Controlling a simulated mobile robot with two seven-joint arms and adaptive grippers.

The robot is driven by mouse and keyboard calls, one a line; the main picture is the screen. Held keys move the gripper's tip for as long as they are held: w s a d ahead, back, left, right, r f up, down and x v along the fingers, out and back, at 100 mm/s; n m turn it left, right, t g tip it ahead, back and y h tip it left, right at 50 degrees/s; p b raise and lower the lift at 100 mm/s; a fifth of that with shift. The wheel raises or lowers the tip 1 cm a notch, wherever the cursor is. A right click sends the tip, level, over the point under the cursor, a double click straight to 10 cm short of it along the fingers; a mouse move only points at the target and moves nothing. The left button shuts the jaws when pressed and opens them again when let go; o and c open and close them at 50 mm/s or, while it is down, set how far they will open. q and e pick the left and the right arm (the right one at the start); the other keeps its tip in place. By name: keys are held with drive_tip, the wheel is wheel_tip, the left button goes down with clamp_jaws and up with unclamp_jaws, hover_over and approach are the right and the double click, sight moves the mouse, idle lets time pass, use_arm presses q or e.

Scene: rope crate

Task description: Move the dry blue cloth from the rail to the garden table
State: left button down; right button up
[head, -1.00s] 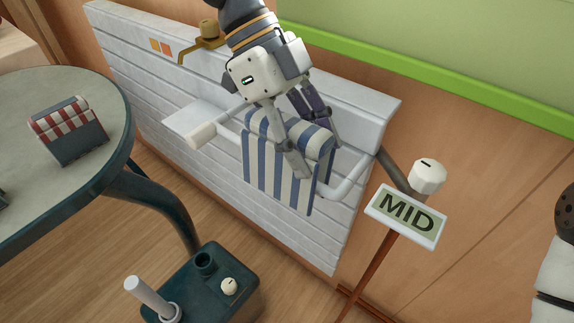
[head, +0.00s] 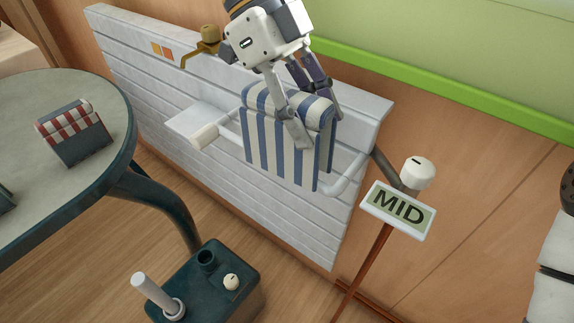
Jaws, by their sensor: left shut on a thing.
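The blue-and-white striped cloth (head: 282,155) is folded over and hangs down at the wall-mounted white rail (head: 347,178). My left gripper (head: 316,124) is shut on the cloth's upper part, with one finger on the near face and the other behind. The cloth hangs in front of the rail's middle and hides it; I cannot tell whether they still touch. The round garden table (head: 32,108) has a grey top and dark green rim, at the left. My right gripper is not in view.
A dark box with a red-and-white striped top (head: 78,138) stands on the table. A MID sign (head: 398,210) and a white knob (head: 417,173) are right of the rail. A brass tap (head: 205,45) is above it. A dark green unit (head: 215,280) stands below.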

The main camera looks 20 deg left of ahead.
sight(313, 132)
use_arm(q)
drive_tip(key=shift+r, duration=0.75)
drive_tip(key=shift+s+d+r+p, duration=0.1)
drive_tip(key=shift+s+d+p, duration=0.1)
drive_tip(key=shift+s+p, duration=0.25)
drive_tip(key=shift+s+d+r+p, duration=0.15)
drive_tip(key=shift+s+p, duration=0.1)
drive_tip(key=shift+s, duration=0.4)
drive_tip(key=shift+s+d+f, duration=0.15)
drive_tip(key=shift+s+d, duration=0.05)
drive_tip(key=shift+s, duration=0.4)
drive_tip(key=shift+s+d+f, duration=0.1)
drive_tip(key=shift+s+d, duration=0.1)
drive_tip(key=shift+s, duration=0.4)
drive_tip(key=s+d, duration=0.2)
drive_tip(key=s, duration=0.5)
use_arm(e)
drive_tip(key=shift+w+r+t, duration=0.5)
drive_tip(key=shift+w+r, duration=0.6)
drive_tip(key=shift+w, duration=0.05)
use_arm(q)
drive_tip(key=shift+d, duration=0.1)
